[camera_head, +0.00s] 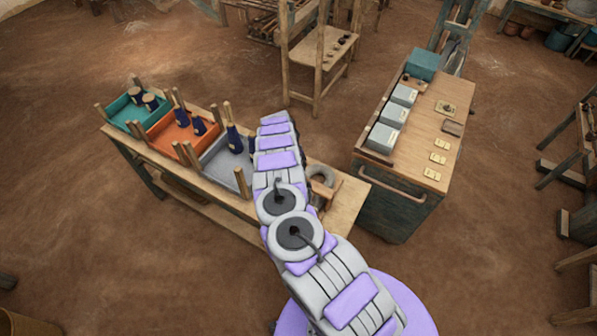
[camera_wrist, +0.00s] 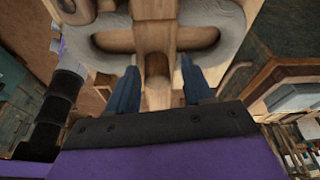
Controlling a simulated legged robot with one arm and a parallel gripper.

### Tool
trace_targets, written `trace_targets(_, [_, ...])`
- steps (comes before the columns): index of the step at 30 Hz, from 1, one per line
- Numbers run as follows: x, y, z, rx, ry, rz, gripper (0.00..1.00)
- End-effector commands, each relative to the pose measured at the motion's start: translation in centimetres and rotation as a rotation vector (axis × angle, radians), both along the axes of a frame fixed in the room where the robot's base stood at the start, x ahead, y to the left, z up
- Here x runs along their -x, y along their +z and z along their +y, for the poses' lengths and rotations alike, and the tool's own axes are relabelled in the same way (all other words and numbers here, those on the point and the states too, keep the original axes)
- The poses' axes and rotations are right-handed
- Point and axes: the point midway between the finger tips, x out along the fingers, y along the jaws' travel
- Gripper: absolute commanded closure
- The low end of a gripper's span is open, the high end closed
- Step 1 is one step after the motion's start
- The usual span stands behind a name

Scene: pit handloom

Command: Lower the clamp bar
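A wooden clamp bar (camera_wrist: 155,38) runs up the middle of the wrist view, across a grey, rounded, padded-looking piece (camera_wrist: 218,45). Its near end is a narrower wooden handle (camera_wrist: 157,92). My gripper (camera_wrist: 160,88) is open, with one dark blue finger on each side of this handle. A small gap seems to show at each finger, and I cannot tell if either touches. In the head view the grey piece (camera_head: 322,176) and some wood show at the right end of the long bench, beside my arm. My arm hides the gripper and most of the clamp there.
The long wooden bench (camera_head: 345,203) carries a teal tray (camera_head: 118,108), an orange tray (camera_head: 160,134) and a grey tray (camera_head: 215,160), with upright pegs and dark cones. A cabinet (camera_head: 395,205) with grey boxes and yellow cards stands to the right.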

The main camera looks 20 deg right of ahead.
Motion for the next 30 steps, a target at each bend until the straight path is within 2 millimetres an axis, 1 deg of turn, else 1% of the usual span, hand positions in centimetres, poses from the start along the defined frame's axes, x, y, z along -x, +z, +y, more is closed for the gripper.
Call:
trace_targets(4, [0.3, 0.0, 0.0, -0.001, -0.001, 0.003, 0.43])
trace_targets(10, [0.2, 0.2, 0.0, -0.001, -0.001, 0.004, 0.43])
trace_targets(14, [0.0, 1.1, 0.3, 0.000, 0.000, 0.003, 0.43])
trace_targets(17, [-0.3, 2.6, 0.6, -0.003, -0.002, 0.000, 0.43])
trace_targets(20, [-0.8, 4.5, 1.1, -0.002, 0.001, -0.001, 0.43])
trace_targets(30, [-2.3, 11.7, 2.6, -0.001, 0.001, -0.003, 0.43])
